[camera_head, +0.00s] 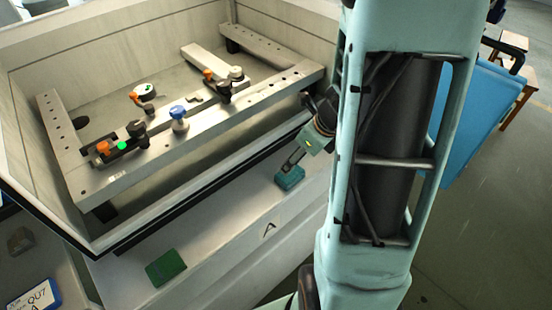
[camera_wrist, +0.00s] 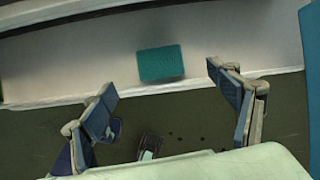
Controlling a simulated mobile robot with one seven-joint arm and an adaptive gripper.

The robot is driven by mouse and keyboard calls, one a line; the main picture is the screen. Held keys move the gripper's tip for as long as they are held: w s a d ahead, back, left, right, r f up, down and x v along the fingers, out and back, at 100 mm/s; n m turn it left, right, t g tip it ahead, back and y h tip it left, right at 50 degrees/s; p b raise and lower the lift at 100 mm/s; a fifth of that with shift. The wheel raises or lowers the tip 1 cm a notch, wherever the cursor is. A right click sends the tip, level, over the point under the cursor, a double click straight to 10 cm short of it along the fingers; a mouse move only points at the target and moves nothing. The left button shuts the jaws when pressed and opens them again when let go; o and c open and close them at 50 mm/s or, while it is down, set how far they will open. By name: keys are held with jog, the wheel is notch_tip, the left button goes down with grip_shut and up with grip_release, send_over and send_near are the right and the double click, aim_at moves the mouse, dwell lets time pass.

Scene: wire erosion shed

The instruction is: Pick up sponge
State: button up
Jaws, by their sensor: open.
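A teal block (camera_head: 289,177), which looks like the sponge, lies on the white ledge in front of the machine tank. In the wrist view the sponge (camera_wrist: 161,63) lies flat on the pale ledge, beyond and between the fingertips. My gripper (camera_wrist: 165,95) is open and empty, with its two fingers spread wider than the sponge. In the head view my gripper (camera_head: 293,160) is just above the sponge, partly hidden by my arm. Whether a finger touches the sponge cannot be told there.
A dark green pad (camera_head: 165,268) lies farther left on the ledge. The tank's raised front rim (camera_head: 205,195) runs behind the ledge. Inside is a metal clamping frame (camera_head: 190,126) with knobs. A blue panel (camera_head: 487,115) stands at right. The ledge between pad and sponge is clear.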

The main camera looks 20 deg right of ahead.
aim_at(290, 175)
jog(key=shift+m, duration=0.6)
jog(key=f, duration=0.2)
jog(key=f+b, duration=0.1)
jog(key=f, duration=0.1)
jog(key=f+b, duration=0.1)
jog(key=f, duration=0.1)
jog(key=shift+w+a, duration=0.2)
jog(key=shift+a, duration=0.15)
jog(key=shift+w+b+x, duration=0.2)
jog(key=shift+b+x, duration=0.45)
jog(key=shift+x, duration=0.8)
jog(key=shift+w+b+x, duration=0.2)
jog(key=shift+b+x, duration=0.45)
jog(key=shift+x, duration=0.85)
jog(key=shift+d+r, duration=0.15)
jog(key=shift+r, duration=0.05)
jog(key=shift+c, duration=0.3)
jog(key=c, duration=0.9)
